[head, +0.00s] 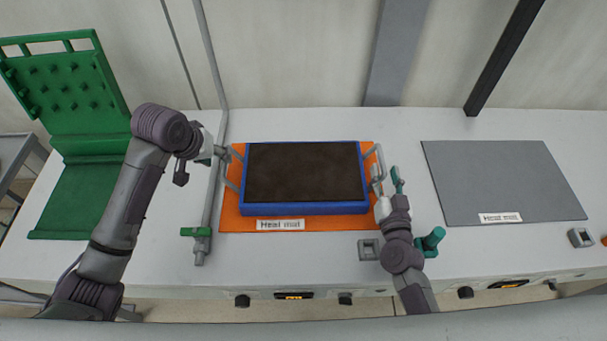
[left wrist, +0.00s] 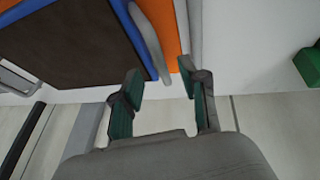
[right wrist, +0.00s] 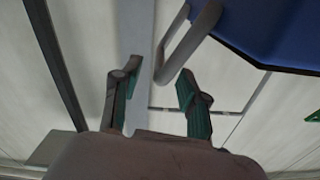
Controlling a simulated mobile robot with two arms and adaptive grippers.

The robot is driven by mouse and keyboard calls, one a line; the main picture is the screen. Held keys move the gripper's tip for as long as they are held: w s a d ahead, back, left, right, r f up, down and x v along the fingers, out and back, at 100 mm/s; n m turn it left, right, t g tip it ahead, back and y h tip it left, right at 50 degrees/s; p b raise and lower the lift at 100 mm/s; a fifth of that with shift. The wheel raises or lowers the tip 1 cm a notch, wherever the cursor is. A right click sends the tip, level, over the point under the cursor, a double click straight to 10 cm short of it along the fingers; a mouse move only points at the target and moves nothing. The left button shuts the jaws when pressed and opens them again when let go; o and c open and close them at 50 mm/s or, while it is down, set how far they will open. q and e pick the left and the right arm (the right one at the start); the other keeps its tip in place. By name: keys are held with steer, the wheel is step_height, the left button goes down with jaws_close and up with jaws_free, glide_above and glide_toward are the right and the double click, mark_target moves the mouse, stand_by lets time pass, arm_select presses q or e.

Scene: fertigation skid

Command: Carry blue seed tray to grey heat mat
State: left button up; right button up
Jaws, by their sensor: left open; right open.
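The blue seed tray (head: 305,208), filled with dark soil, sits on the orange heat mat (head: 230,218), with a grey loop handle at each side. The grey heat mat (head: 505,180) lies bare to the right. My left gripper (head: 211,152) is open beside the tray's left handle (head: 232,168); the left wrist view shows that handle (left wrist: 148,40) just beyond the open fingers (left wrist: 162,76). My right gripper (head: 387,186) is open at the tray's right handle (head: 378,165); the right wrist view shows the handle (right wrist: 185,45) extending between or just beyond the fingertips (right wrist: 158,70). Contact is unclear.
A grey pipe with a green-handled valve (head: 199,233) runs along the left of the orange mat. A green hinged rack (head: 75,190) stands far left. A teal knobbed fitting (head: 430,241) and a small grey square fitting (head: 369,250) sit near the right arm. White bench separates the mats.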

mark_target(224, 163)
arm_select(q)
steer(key=shift+x, duration=2.65)
arm_select(e)
steer(key=shift+w+d, duration=0.1)
steer(key=shift+w, duration=2.55)
arm_select(q)
steer(key=shift+c, duration=0.3)
arm_select(e)
steer(key=shift+c, duration=0.3)
arm_select(q)
jaws_close()
arm_select(e)
jaws_close()
arm_select(q)
steer(key=shift+w+r, duration=0.1)
steer(key=shift+r, duration=0.1)
arm_select(e)
steer(key=shift+r, duration=0.15)
